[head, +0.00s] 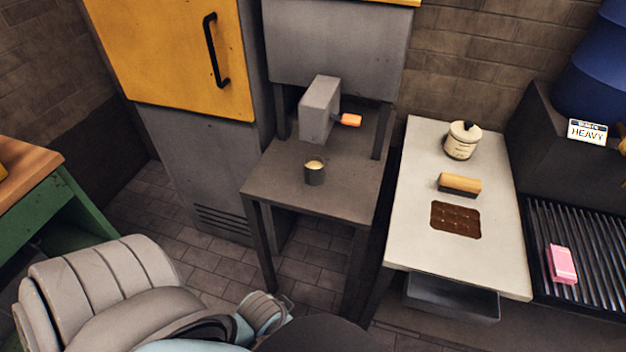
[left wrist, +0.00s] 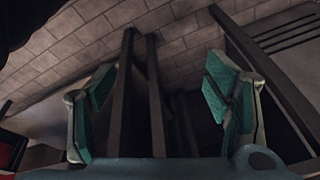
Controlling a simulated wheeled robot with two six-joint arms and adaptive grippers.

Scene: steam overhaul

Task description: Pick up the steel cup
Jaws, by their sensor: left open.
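The steel cup (head: 315,175) is a small dark grey cup with a pale yellowish inside. It stands upright on the front part of a dark grey table (head: 270,190) in the head view. In the left wrist view my left gripper (left wrist: 160,100) is open with teal pads and nothing between them. Behind it that view shows table legs and floor tiles, and the cup is not seen there. My left gripper's fingers do not show in the head view; only a bulky grey arm part is at the lower left. My right gripper is in neither view.
A grey box with an orange handle (head: 320,108) stands behind the cup. A pale bench (head: 415,215) to the right holds a jar (head: 462,140), a brush (head: 459,184) and a brown slab (head: 456,219). A pink block (head: 562,264) lies on a ribbed surface. A yellow-doored cabinet (head: 175,60) stands left.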

